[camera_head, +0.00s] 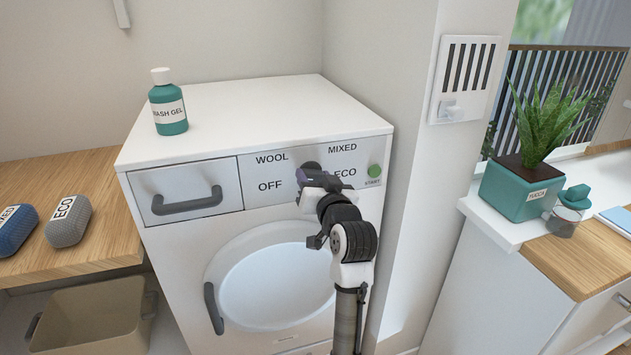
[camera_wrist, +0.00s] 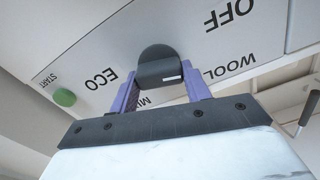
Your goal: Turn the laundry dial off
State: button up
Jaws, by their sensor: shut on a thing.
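The dark laundry dial (camera_head: 310,166) sits on the washing machine's (camera_head: 262,112) front panel among the labels WOOL, MIXED, OFF and ECO. My gripper (camera_head: 306,182) is at the dial from the front and partly covers it in the head view. In the wrist view the dial (camera_wrist: 157,66) is between the two purple fingers of my gripper (camera_wrist: 160,76), which are shut on it. A short white mark on the dial lies on its side towards the WOOL label, away from OFF. That view shows the panel upside down.
A green START button (camera_head: 374,171) is right of the dial. A drawer handle (camera_head: 187,203) sticks out at left, and the round door (camera_head: 275,285) is below. A wash gel bottle (camera_head: 168,104) stands on top. A wall corner rises close on the right.

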dwell(0.4)
jog(key=o, duration=1)
jog(key=shift+c, duration=0.2)
jog(key=b+v, duration=0.2)
jog(key=v, duration=1.2)
jog(key=shift+a+r, duration=0.1)
